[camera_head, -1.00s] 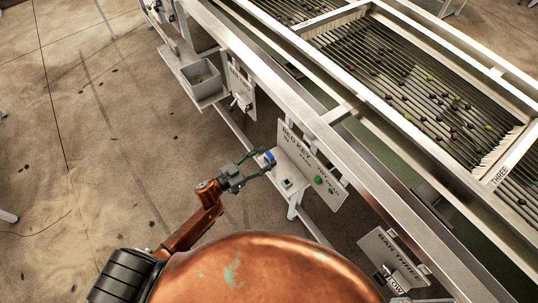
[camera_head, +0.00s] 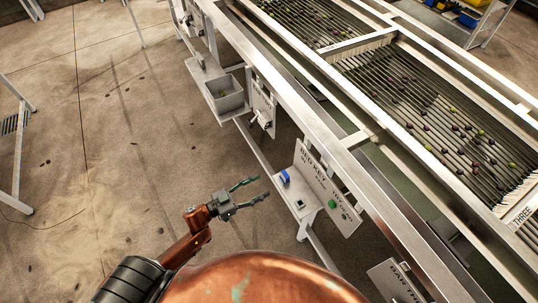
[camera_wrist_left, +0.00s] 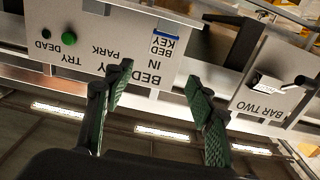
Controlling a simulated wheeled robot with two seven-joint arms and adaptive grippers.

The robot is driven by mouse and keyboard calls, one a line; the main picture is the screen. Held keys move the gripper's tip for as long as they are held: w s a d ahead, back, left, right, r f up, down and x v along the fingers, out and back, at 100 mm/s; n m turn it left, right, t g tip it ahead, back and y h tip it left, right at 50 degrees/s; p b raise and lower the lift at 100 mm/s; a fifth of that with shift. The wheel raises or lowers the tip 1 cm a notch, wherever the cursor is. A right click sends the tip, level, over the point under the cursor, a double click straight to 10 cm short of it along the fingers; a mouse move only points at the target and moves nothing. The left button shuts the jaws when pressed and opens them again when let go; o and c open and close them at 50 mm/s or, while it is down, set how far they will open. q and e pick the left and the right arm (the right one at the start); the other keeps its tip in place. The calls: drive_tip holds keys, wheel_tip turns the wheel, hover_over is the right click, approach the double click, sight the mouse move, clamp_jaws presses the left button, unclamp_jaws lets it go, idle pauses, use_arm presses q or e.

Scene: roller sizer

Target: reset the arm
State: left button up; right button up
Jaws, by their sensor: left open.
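My left gripper (camera_head: 263,187) is open and empty in the head view. Its fingers point right toward the panel marked BED KEY (camera_head: 325,188), with a small gap to the blue key (camera_head: 285,176). The blue key sits on the small shelf (camera_head: 297,203) in front of that panel. In the left wrist view, the two green fingers (camera_wrist_left: 158,76) stand wide apart with nothing between them. The blue key (camera_wrist_left: 163,44) is there in a slot on the upside-down panel, beyond the fingertips. My right gripper is in neither view.
A green button (camera_head: 332,204) is on the BED KEY panel. The roller sizer (camera_head: 425,110) with scattered olives runs along the right. A grey bin (camera_head: 226,103) and the BAR TWO panel (camera_wrist_left: 268,93) are alongside. Open concrete floor (camera_head: 110,170) lies on the left.

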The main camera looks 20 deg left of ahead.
use_arm(q)
drive_tip(key=s+a+f+n+y, duration=0.1)
drive_tip(key=a+f+n+y, duration=0.2)
drive_tip(key=f, duration=0.5)
drive_tip(key=a+f+y, duration=0.3)
drive_tip(key=a+f, duration=0.2)
drive_tip(key=f, duration=0.3)
drive_tip(key=s+a+f+n+g+y, duration=0.1)
drive_tip(key=s+a+f+g+y, duration=0.15)
drive_tip(key=s+f, duration=0.55)
drive_tip(key=s+a+f+n+g+y, duration=0.2)
drive_tip(key=s+a+f, duration=0.2)
drive_tip(key=f, duration=0.8)
drive_tip(key=s+d+f+g, duration=0.1)
drive_tip(key=s+f+g, duration=0.2)
drive_tip(key=s+f, duration=0.3)
drive_tip(key=s+d+f+g, duration=0.2)
drive_tip(key=s+f, duration=0.4)
drive_tip(key=s, duration=1.1)
drive_tip(key=s+d+f+g, duration=0.2)
drive_tip(key=s+f+g, duration=0.2)
drive_tip(key=s, duration=0.8)
wheel_tip(320, 180, down, 2)
drive_tip(key=shift+s+f+y, duration=0.1)
drive_tip(key=shift+s+y, duration=0.1)
drive_tip(key=shift+y, duration=0.15)
